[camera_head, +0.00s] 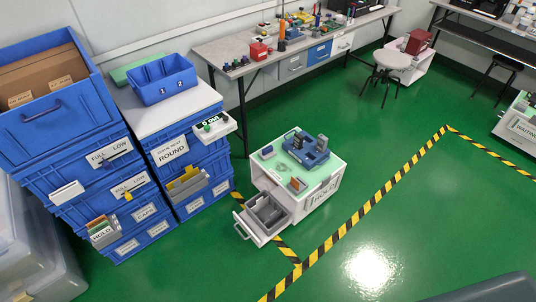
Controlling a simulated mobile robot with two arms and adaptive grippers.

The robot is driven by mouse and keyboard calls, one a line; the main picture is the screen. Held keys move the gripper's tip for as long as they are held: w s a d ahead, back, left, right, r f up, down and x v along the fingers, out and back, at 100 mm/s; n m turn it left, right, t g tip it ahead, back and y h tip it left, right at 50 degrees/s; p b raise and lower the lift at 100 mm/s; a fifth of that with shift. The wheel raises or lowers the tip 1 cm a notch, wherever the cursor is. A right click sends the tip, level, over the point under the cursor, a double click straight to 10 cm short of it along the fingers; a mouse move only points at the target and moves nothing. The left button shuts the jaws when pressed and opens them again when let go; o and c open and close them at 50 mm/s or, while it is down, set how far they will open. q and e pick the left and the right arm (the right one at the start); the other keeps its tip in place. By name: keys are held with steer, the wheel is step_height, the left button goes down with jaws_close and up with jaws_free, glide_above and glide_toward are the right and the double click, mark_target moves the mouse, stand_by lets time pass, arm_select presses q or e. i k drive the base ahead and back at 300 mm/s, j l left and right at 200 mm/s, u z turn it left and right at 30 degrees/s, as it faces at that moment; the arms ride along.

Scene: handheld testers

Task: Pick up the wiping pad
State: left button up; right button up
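I cannot make out for certain which thing is the wiping pad. On the green top of a small white cart (329,190) lie several small things. A blue device with dark grey upright parts (306,148) stands at the back. A small orange-brown piece with a dark edge (297,185) is near the front. The cart's grey-lined drawer (266,213) is pulled open at the front left. Neither of my grippers is in view.
Stacked blue crates (123,204) stand left, with a blue bin (162,79) on top of one stack. A long workbench (221,53) with tools runs along the wall. A stool (392,59) stands behind. Green floor right of the cart is clear, marked with yellow-black tape (372,206).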

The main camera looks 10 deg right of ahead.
mark_target(267, 152)
steer(key=u, duration=0.5)
steer(key=i+l+u, duration=0.15)
steer(key=l+u, duration=0.3)
steer(key=l, duration=0.3)
steer(key=l+u, duration=0.45)
steer(key=l, duration=0.3)
